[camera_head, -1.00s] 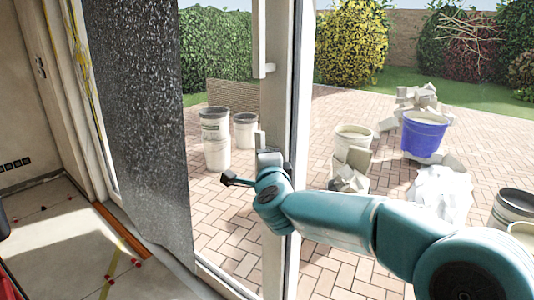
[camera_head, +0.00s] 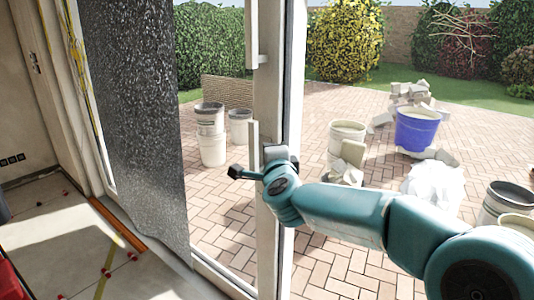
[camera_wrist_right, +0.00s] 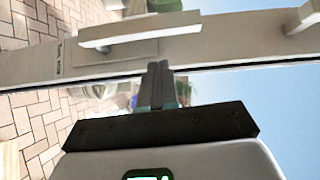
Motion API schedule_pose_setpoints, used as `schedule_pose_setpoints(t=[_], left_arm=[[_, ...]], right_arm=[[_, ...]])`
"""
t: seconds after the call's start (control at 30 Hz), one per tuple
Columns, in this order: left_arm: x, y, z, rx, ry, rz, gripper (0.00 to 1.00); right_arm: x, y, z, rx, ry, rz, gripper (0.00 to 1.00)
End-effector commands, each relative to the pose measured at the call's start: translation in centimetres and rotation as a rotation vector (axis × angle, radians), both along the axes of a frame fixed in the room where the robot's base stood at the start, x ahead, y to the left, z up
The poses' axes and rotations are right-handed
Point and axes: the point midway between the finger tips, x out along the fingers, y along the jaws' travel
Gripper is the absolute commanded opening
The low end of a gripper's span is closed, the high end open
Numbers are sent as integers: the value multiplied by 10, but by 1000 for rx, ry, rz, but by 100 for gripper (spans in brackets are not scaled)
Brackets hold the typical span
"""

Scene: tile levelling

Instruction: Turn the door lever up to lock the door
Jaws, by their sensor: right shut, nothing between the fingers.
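The door lever (camera_head: 253,145) is a pale bar standing upright along the door's white frame (camera_head: 268,95). In the right wrist view the lever (camera_wrist_right: 140,32) lies lengthwise along the sideways-looking frame (camera_wrist_right: 225,45). My right gripper (camera_head: 274,153) is at the frame just right of the lever in the head view. Its fingers also show in the wrist view (camera_wrist_right: 159,68), shut and empty, pointing at the frame's edge beside the lever. I cannot tell whether they touch the frame. My left gripper is out of view.
A second pale handle (camera_head: 253,48) sits higher on the frame. A dark speckled sheet (camera_head: 135,110) hangs at the left. Outside are stacked buckets (camera_head: 211,140), a blue bucket (camera_head: 416,130) and rubble (camera_head: 410,95) on brick paving. The floor left of the door has red-ended markers (camera_head: 107,271).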

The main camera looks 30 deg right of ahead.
Motion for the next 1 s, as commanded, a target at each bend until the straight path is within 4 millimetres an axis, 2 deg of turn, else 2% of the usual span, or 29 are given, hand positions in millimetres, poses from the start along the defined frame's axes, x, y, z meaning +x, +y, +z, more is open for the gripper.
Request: schedule_pose_setpoints(t=[0.3,0.5,0.7,1.0], left_arm=[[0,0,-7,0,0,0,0],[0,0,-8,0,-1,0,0],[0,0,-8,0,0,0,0],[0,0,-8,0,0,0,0]], right_arm=[[-50,23,1,0,-3,4,0],[-77,34,2,-1,-3,3,0],[-86,37,1,0,-2,1,0],[-88,37,1,0,-1,1,0]])
